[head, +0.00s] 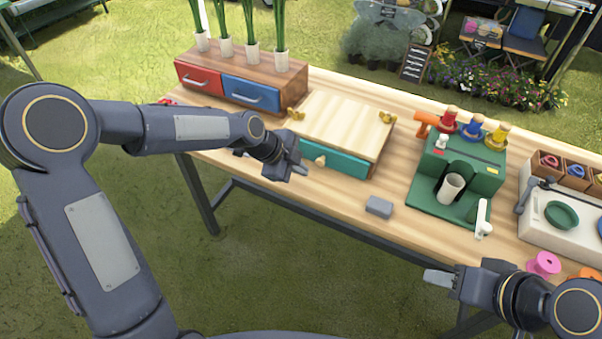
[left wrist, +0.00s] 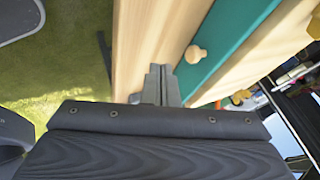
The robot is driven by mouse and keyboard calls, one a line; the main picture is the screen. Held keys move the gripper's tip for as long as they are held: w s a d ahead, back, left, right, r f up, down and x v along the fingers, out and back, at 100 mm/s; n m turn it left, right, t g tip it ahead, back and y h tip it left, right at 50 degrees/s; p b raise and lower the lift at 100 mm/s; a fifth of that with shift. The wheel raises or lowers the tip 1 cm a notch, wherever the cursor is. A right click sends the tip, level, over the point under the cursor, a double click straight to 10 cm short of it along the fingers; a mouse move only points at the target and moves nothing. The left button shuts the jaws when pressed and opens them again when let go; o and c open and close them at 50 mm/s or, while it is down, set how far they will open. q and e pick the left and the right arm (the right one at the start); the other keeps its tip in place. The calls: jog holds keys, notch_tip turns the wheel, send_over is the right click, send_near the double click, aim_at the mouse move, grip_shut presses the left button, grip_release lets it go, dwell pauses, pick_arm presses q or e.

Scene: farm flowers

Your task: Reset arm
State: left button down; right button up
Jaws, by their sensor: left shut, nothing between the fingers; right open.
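My left gripper (head: 297,171) is shut and empty, over the front part of the wooden table (head: 235,160), just left of the teal drawer (head: 336,160). In the left wrist view its closed fingertips (left wrist: 161,84) point at the table edge beside the teal drawer front (left wrist: 218,45) with its round wooden knob (left wrist: 195,54). I cannot tell whether the fingers touch anything. My right gripper (head: 440,278) is at the lower right, in front of the table's front edge. It is open and holds nothing that I can see.
A wooden unit with a red drawer (head: 199,79) and a blue drawer (head: 250,95) stands at the back left, with plants in white pots on it. A grey block (head: 379,207) lies near the front edge. A green machine (head: 462,165), a white sink unit (head: 562,220) and a pink spool (head: 543,263) are to the right.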

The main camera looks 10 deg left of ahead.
pick_arm(q)
jog(key=s+a+r+n+y, duration=0.2)
jog(key=s+a+r+n, duration=0.3)
jog(key=s+a+r, duration=0.4)
jog(key=s+a+r+n+t+p, duration=0.1)
jog(key=s+a+n, duration=0.1)
jog(key=s+n, duration=0.6)
jog(key=s+a+r+n+p, duration=0.1)
jog(key=s+a+n, duration=0.1)
jog(key=s+n, duration=0.7)
jog(key=shift+s+t, duration=0.4)
jog(key=shift+s, duration=0.65)
